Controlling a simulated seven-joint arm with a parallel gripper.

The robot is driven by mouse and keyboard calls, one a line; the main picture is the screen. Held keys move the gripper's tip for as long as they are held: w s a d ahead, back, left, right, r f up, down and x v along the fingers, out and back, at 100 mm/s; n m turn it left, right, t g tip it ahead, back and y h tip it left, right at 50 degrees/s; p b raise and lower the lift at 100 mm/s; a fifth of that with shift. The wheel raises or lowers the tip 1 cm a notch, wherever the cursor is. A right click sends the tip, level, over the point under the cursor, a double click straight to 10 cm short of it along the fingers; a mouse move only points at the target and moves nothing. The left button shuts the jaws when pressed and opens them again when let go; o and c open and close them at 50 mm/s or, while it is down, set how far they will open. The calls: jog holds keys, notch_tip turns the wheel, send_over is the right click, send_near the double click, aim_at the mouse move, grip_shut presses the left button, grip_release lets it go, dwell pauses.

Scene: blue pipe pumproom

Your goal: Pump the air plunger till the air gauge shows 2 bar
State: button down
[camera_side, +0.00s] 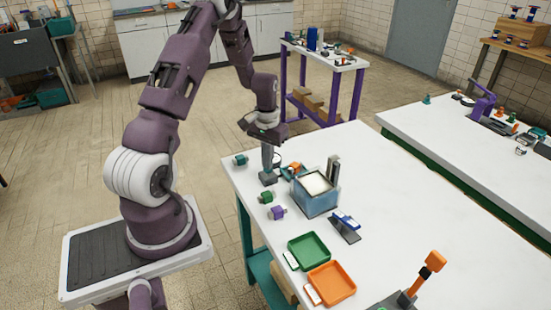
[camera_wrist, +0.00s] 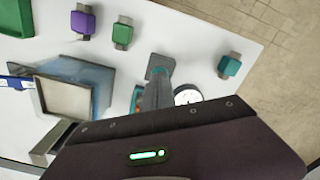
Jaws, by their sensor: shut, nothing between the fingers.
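The air pump (camera_side: 268,178) stands near the left edge of the white table, with a dark foot and a grey upright part. Its foot (camera_wrist: 160,66) also shows in the wrist view. My gripper (camera_side: 266,133) is shut and empty, pointing down directly above the pump. I cannot clearly separate the fingertips from the plunger top, or tell whether they touch. The air gauge (camera_wrist: 187,95) is a round white dial beside the upright, partly covered by my gripper's body. Its needle is too small to read.
A blue box (camera_side: 316,200) stands right of the pump, with an orange-topped part (camera_side: 295,167) between them. Teal (camera_side: 240,160), green (camera_side: 266,197) and purple (camera_side: 278,212) blocks lie nearby. Green (camera_side: 309,250) and orange (camera_side: 332,283) trays are nearer the front.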

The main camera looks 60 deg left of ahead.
jog(key=shift+f, duration=0.4)
dwell(1.1)
dwell(0.3)
notch_tip(320, 180, up, 8)
dwell(0.6)
